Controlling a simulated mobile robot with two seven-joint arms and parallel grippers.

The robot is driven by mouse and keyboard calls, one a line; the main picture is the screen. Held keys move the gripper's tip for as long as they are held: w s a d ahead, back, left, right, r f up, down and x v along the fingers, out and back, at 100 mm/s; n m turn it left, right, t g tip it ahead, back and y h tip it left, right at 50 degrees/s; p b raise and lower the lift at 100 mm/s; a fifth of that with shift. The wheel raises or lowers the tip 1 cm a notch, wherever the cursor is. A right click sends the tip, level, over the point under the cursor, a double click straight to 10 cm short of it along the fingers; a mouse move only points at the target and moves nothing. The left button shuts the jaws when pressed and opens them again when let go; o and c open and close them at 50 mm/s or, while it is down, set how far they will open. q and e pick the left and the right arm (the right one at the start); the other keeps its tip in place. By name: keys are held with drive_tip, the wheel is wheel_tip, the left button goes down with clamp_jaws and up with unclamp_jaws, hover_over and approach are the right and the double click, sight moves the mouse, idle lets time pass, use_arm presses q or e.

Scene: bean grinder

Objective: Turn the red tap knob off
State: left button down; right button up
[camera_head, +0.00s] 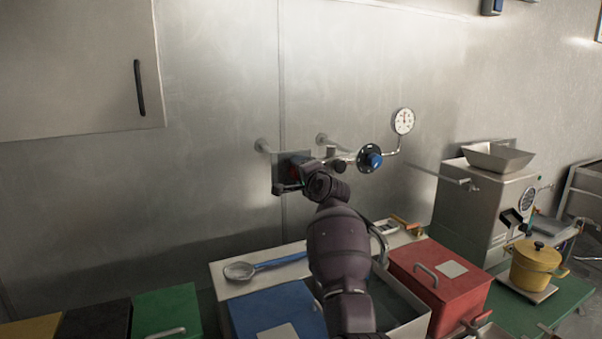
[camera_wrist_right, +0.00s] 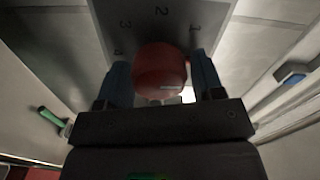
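The red tap knob (camera_wrist_right: 162,72) is in the middle of the right wrist view, in front of a grey plate (camera_wrist_right: 110,25) with printed digits. My right gripper (camera_wrist_right: 162,75) has one blue finger on each side of the knob. The fingers look very near its sides, but I cannot tell whether they press on it. In the head view, my right gripper (camera_head: 305,178) is at the dark square plate (camera_head: 277,180) on the wall, and only a bit of the red knob (camera_head: 295,166) shows behind it. My left gripper is not in view.
Below are a red box (camera_head: 440,290), a blue box (camera_head: 275,310) and a ladle (camera_head: 240,271). A grinder (camera_head: 480,205) and yellow pot (camera_head: 535,265) stand at right.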

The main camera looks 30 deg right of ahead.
drive_tip(key=shift+o, duration=0.9)
drive_tip(key=shift+s, duration=0.1)
drive_tip(key=s+b, duration=0.1)
drive_tip(key=s, duration=0.9)
drive_tip(key=shift+s+a+b, duration=0.3)
drive_tip(key=shift+b, duration=0.05)
